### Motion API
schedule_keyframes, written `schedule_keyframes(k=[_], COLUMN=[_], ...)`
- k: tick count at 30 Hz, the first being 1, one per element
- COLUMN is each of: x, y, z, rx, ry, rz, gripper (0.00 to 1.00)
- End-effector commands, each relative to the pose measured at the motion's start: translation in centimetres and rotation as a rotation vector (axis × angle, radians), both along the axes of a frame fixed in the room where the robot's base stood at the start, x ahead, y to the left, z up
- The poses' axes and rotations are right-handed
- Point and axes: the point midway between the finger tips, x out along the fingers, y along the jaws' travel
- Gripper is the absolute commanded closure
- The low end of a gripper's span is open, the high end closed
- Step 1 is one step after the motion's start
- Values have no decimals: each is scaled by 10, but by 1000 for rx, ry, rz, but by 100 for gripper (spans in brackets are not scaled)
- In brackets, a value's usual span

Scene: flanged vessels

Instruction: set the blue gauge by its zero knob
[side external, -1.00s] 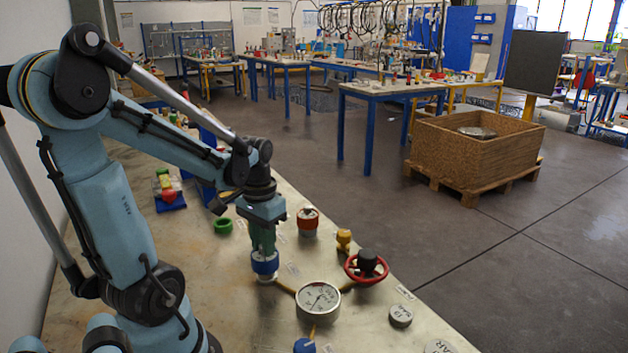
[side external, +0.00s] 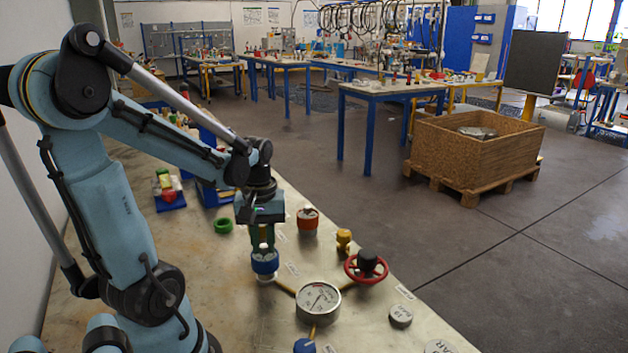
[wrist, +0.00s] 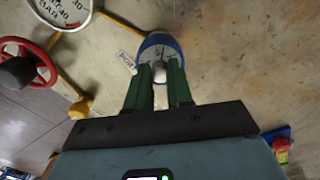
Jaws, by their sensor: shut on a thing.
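The blue gauge (side external: 265,264) stands on the metal bench top, a short cylinder with a blue band and a pale base. In the wrist view the blue gauge (wrist: 158,39) shows its blue rim and part of its dial beyond my fingertips. Its small pale zero knob (wrist: 159,75) sits between my green fingers. My gripper (side external: 263,244) points straight down over the gauge, and it is shut on the zero knob; it also shows in the wrist view (wrist: 160,68). The fingers hide part of the dial, and I cannot read it.
A large white dial gauge (side external: 318,301) stands close by at the front right, joined by yellow pipes. A red handwheel (side external: 366,268), a yellow valve (side external: 344,240) and a red-topped vessel (side external: 307,222) stand to the right. A green ring (side external: 223,226) lies at the left.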

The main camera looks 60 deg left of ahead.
Motion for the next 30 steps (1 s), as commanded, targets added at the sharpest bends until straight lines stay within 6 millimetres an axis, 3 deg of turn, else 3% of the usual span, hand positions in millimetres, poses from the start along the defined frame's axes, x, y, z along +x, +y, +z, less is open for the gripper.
schedule_keyframes(k=[12, 30], x=[0, 0], y=[1, 1], z=[0, 0], rx=[3, 4], ry=[-2, -3], rz=[238, 289], gripper=[100, 100])
